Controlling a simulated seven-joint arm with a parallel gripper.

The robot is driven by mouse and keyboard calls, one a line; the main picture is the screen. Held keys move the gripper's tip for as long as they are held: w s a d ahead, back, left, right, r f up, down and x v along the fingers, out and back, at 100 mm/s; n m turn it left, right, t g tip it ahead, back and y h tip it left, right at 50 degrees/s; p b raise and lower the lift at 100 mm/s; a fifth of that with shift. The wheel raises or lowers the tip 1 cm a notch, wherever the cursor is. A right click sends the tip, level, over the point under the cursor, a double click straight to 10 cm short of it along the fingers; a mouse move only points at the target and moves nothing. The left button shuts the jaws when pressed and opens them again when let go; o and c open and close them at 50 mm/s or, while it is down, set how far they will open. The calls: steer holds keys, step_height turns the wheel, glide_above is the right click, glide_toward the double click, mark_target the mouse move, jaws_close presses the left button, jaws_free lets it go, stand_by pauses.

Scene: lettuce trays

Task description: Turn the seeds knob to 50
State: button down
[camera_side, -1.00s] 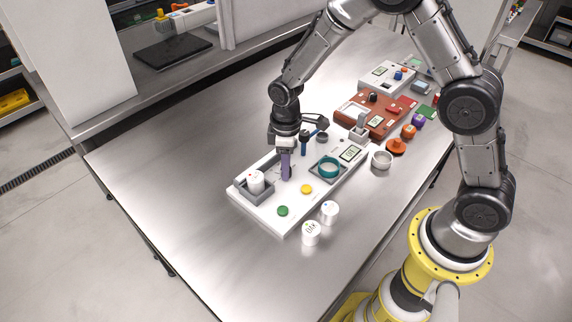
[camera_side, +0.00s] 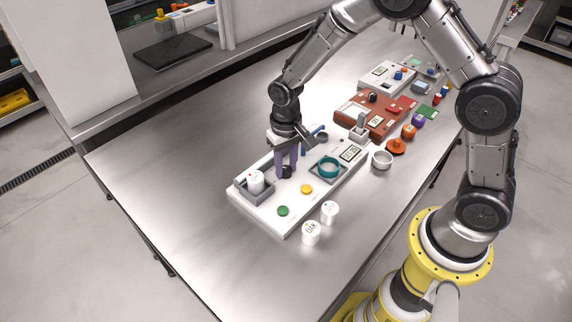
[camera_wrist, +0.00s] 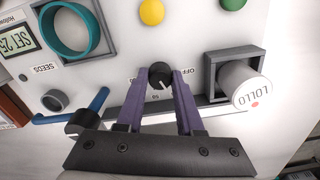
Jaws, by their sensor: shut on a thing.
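A black knob (camera_wrist: 160,76) with a white pointer line sits on the white panel (camera_wrist: 112,70). The printed marks OFF and 50 are beside it, and the pointer slants down and slightly right in the wrist view. My gripper (camera_wrist: 160,80) has its two purple fingers on either side of the knob, shut on it. In the side view my gripper (camera_side: 286,168) reaches down to the panel, with the knob (camera_side: 287,172) low between the fingers.
Near the knob are a grey holder (camera_wrist: 208,68) with a white LOLLO container (camera_wrist: 243,86), a yellow button (camera_wrist: 151,11), a teal ring (camera_wrist: 66,29) and a blue-handled tool (camera_wrist: 88,112). Two white pots (camera_side: 311,233) stand before the panel. The table's left side is clear.

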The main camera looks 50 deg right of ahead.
mark_target(286, 168)
steer(key=m, duration=0.4)
steer(key=shift+r+m, duration=0.1)
steer(key=shift+m, duration=0.2)
steer(key=m, duration=0.4)
steer(key=shift+m, duration=0.4)
steer(key=c, duration=0.5)
jaws_free()
steer(key=shift+c, duration=0.2)
step_height(286, 168, up, 14)
